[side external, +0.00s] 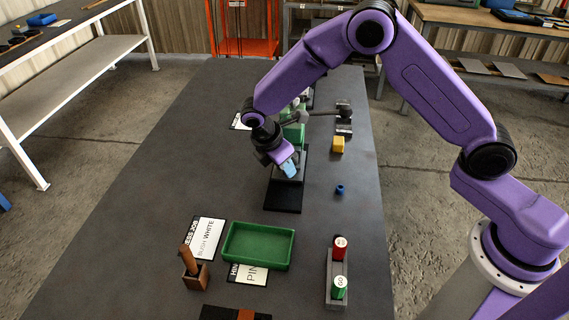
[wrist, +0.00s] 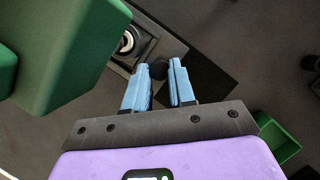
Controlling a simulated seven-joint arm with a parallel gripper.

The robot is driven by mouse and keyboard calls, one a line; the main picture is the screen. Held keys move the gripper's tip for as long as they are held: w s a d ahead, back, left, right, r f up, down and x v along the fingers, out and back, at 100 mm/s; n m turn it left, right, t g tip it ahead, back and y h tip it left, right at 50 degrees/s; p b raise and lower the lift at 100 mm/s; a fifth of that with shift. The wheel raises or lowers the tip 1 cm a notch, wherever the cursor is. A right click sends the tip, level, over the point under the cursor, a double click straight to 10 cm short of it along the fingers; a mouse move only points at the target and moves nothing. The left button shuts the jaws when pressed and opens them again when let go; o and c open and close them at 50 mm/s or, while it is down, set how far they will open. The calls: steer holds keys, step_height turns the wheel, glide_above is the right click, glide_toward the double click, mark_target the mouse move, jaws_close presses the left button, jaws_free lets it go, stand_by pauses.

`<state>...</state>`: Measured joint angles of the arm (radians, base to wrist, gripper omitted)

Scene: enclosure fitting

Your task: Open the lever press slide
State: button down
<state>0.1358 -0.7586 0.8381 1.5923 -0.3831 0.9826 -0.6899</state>
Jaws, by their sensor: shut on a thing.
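The lever press has a green body (side external: 293,134), mostly behind my wrist, on a dark base plate (side external: 283,196). A grey slide block (side external: 279,179) lies on the near part of that base, under my fingers. My gripper (side external: 291,168) is low over this block with its light blue fingers pointing down. In the wrist view, the fingertips (wrist: 160,68) are close together around a small dark round knob (wrist: 158,70), shut on it. A grey plate with a pale ring and dark hole (wrist: 125,42) shows beside the left finger. Large green press parts (wrist: 65,50) fill the upper left.
A yellow block (side external: 338,144) and a small blue ring (side external: 340,189) lie right of the press. Nearer are a green tray (side external: 258,245), a wooden holder (side external: 195,276) and a stand with red and green cylinders (side external: 338,270). The table's left side is clear.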

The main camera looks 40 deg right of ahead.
steer(key=s+a, duration=0.6)
steer(key=shift+s+a, duration=0.15)
steer(key=shift+a, duration=0.05)
steer(key=c, duration=1.2)
jaws_free()
steer(key=v, duration=1.7)
steer(key=shift+a+r, duration=0.1)
steer(key=shift+r, duration=0.1)
steer(key=s+d+m+y, duration=0.1)
steer(key=s+d, duration=0.6)
steer(key=s, duration=0.1)
steer(key=s+d+f+m+y, duration=0.1)
steer(key=s+d+m+y, duration=0.1)
steer(key=s+d, duration=0.6)
steer(key=s+d+m+y, duration=0.1)
steer(key=s+d+m, duration=0.1)
steer(key=s+d, duration=0.6)
steer(key=shift+s+d+f+y, duration=0.1)
steer(key=shift+s+f+y, duration=0.1)
steer(key=shift+s, duration=0.2)
steer(key=shift+s+d+f+y, duration=0.1)
steer(key=shift+s+f+y, duration=0.1)
steer(key=shift+s, duration=0.2)
